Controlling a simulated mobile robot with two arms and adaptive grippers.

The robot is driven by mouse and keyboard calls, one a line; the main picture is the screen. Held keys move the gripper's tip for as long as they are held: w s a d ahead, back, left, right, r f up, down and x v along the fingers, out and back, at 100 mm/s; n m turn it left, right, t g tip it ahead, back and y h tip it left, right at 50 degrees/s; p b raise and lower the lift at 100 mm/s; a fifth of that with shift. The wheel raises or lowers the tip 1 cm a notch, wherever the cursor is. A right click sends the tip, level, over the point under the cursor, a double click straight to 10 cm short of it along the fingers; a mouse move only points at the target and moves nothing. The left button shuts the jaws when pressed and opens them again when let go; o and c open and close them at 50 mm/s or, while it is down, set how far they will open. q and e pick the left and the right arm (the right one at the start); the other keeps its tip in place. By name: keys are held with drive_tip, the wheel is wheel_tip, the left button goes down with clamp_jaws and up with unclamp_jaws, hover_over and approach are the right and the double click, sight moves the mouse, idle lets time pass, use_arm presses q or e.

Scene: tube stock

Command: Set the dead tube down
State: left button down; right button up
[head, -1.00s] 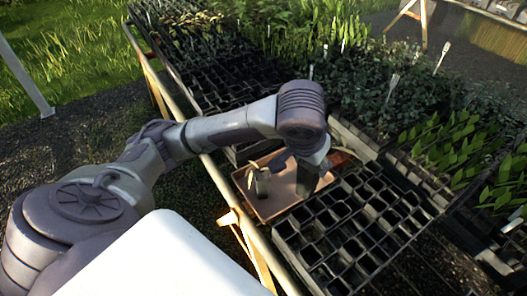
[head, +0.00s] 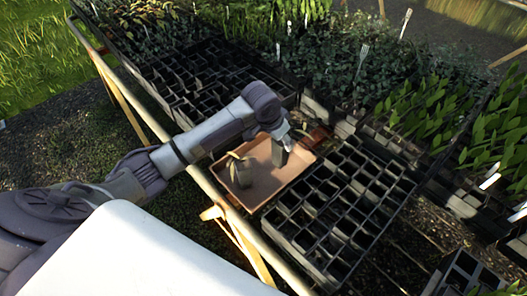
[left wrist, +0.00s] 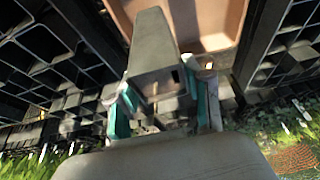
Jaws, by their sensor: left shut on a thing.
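My left gripper (head: 284,139) is shut on a dark grey tapered tube (head: 279,153), over the far right part of the tan tray (head: 289,184). In the left wrist view the tube (left wrist: 152,48) sits between the teal-sided fingers of the gripper (left wrist: 165,105), with the tray (left wrist: 218,20) beyond it. I cannot tell whether the tube's lower end touches the tray floor. No plant shows clearly in the held tube. My right gripper is not in view.
A black cell rack (head: 335,212) stands right of the tray, and another (head: 215,82) lies behind it. Leafy seedlings (head: 425,110) fill the bench further back. A wooden rail (head: 215,190) runs along the near edge. The tray's near middle is bare.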

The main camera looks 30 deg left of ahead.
use_arm(q)
drive_tip(key=a+f+p, duration=0.1)
drive_tip(key=a+f, duration=0.4)
drive_tip(key=f, duration=0.2)
drive_tip(key=shift+s+a+f, duration=0.2)
drive_tip(key=shift+s+a, duration=0.05)
drive_tip(key=shift+a, duration=0.1)
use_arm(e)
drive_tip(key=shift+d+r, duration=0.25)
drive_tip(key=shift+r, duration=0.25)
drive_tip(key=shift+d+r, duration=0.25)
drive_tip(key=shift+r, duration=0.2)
use_arm(q)
drive_tip(key=shift+f, duration=0.15)
drive_tip(key=shift+c, duration=2.4)
unclamp_jaws()
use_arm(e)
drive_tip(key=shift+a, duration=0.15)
